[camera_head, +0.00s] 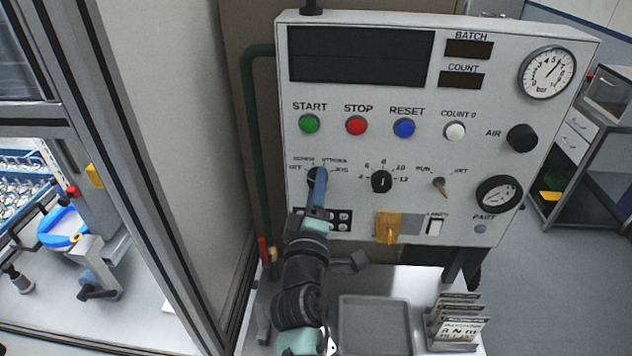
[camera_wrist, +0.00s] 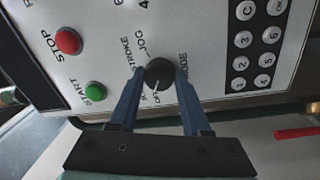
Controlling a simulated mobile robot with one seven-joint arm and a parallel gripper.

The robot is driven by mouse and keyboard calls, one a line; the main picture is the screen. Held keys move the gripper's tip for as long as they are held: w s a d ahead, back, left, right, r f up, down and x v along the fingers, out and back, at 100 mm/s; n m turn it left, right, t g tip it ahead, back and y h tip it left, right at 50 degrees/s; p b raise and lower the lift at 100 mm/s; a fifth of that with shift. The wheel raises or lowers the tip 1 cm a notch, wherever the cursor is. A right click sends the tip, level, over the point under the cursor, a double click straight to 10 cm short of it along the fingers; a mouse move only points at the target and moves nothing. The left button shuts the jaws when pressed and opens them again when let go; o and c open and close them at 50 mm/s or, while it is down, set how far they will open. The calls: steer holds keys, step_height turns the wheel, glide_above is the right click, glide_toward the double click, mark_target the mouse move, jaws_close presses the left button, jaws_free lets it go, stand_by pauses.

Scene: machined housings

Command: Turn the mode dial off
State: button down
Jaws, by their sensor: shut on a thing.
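The mode dial (camera_head: 312,175) is a small black round knob at the lower left of the white control panel, with OFF, STROKE and JOG among the labels around it. In the wrist view the dial (camera_wrist: 159,72) sits between the two blue fingers of my gripper (camera_wrist: 160,78), which is shut on it from both sides. A pale pointer line on the knob runs toward the bottom of the wrist view; the label at its end is hard to read. In the head view my gripper (camera_head: 317,183) covers part of the dial.
Green START (camera_head: 309,123), red STOP (camera_head: 356,125) and blue RESET (camera_head: 404,128) buttons sit above. A numbered selector (camera_head: 381,181) stands to the right, a keypad (camera_head: 341,219) below. A grey tray (camera_head: 375,302) and a card rack (camera_head: 458,322) lie below the panel.

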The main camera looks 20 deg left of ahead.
steer(key=shift+n+p, duration=0.4)
steer(key=shift+n, duration=0.5)
steer(key=shift+c, duration=1.8)
jaws_free()
steer(key=shift+s+d, duration=0.1)
steer(key=p+v, duration=0.8)
steer(key=v, duration=0.4)
steer(key=shift+s, duration=0.35)
